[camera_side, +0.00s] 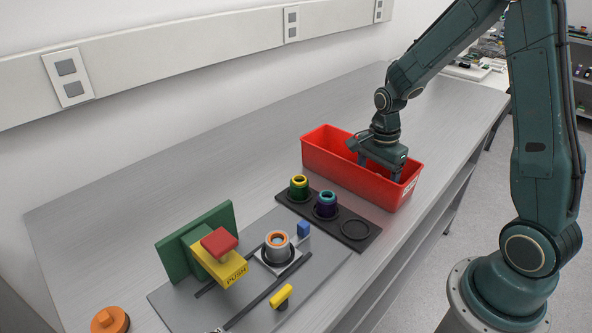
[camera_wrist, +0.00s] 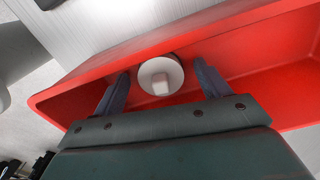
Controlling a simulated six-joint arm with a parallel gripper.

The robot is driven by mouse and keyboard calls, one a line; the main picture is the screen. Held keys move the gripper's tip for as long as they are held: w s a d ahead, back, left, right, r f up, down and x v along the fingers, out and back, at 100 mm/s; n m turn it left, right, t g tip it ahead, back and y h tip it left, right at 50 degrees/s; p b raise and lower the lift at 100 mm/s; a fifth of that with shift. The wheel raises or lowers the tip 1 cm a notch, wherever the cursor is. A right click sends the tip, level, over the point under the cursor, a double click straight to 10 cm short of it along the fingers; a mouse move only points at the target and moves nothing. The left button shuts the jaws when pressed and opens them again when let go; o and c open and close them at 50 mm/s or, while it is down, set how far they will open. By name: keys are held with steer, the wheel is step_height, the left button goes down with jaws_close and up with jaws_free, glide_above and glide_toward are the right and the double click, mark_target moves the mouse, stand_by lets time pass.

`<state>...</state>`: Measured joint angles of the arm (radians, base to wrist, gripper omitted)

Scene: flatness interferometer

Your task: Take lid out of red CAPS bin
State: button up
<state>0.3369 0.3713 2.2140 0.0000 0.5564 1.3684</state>
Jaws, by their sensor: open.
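The red bin (camera_side: 340,170) stands on the bench, right of the middle in the side view; part of a white label shows at its near right corner. It also fills much of the wrist view (camera_wrist: 270,68). A round white lid (camera_wrist: 161,77) with a small raised block on it lies inside the bin in the wrist view. The bin wall hides the lid in the side view. My gripper (camera_side: 379,170) is reaching down into the bin. In the wrist view its two fingers (camera_wrist: 160,88) are apart, one on each side of the lid, with gaps visible.
A black rack (camera_side: 372,243) beside the bin holds a green-yellow container (camera_side: 299,188) and a purple-teal one (camera_side: 326,205); one ring is empty. A grey plate carries a cup (camera_side: 277,246), yellow PUSH part (camera_side: 222,268) and yellow lever (camera_side: 281,297). Bench behind is clear.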

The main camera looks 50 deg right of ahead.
stand_by(0.4)
steer(key=c, duration=1)
steer(key=shift+r, duration=0.2)
step_height(320, 180, up, 20)
steer(key=shift+f, duration=0.15)
steer(key=shift+a, duration=0.1)
stand_by(0.5)
